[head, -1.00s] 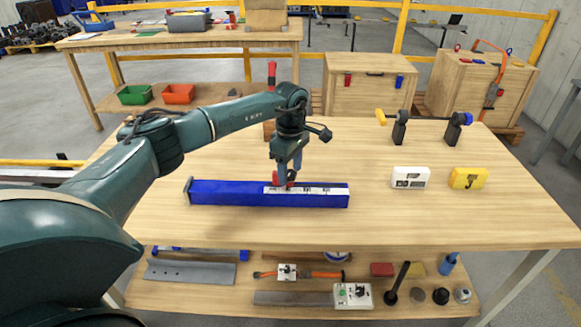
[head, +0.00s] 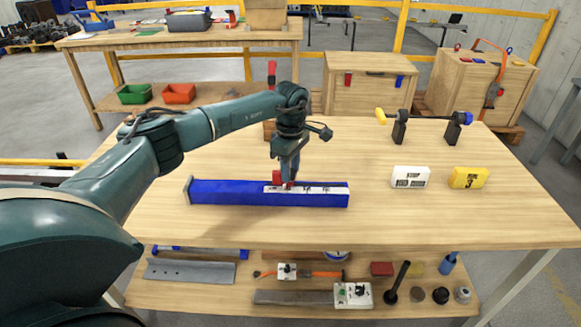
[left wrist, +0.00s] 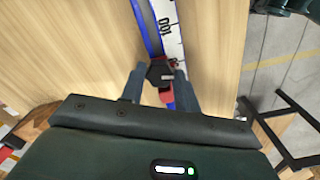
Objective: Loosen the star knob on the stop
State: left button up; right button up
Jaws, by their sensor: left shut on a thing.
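The red stop (head: 277,177) sits on a long blue rail (head: 225,192) with a white number scale along it, lying on the wooden table. In the left wrist view the black star knob (left wrist: 159,73) shows beside the red stop (left wrist: 166,96). My left gripper (head: 289,178) points down at the stop from above, its wrist and fingers hiding part of it. In the left wrist view the fingers of my left gripper (left wrist: 160,84) are on either side of the knob, shut on it. My right gripper is not in view.
A white box (head: 410,177) and a yellow box (head: 468,178) stand to the right of the rail. A black stand with a yellow-ended bar (head: 400,125) is behind them. The table between rail and boxes is clear. The shelf below holds tools and parts.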

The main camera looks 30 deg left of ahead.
pick_arm(q)
jog(key=n+p, duration=0.1)
jog(key=n, duration=0.5)
jog(key=shift+n, duration=0.3)
jog(key=n+p, duration=0.1)
jog(key=n, duration=0.5)
jog(key=shift+p, duration=0.3)
jog(key=shift+n, duration=0.4)
jog(key=o, duration=1)
jog(key=shift+c, duration=0.2)
notch_tip(320, 180, up, 13)
jog(key=b, duration=0.1)
jog(key=shift+o, duration=0.2)
jog(key=shift+r, duration=0.1)
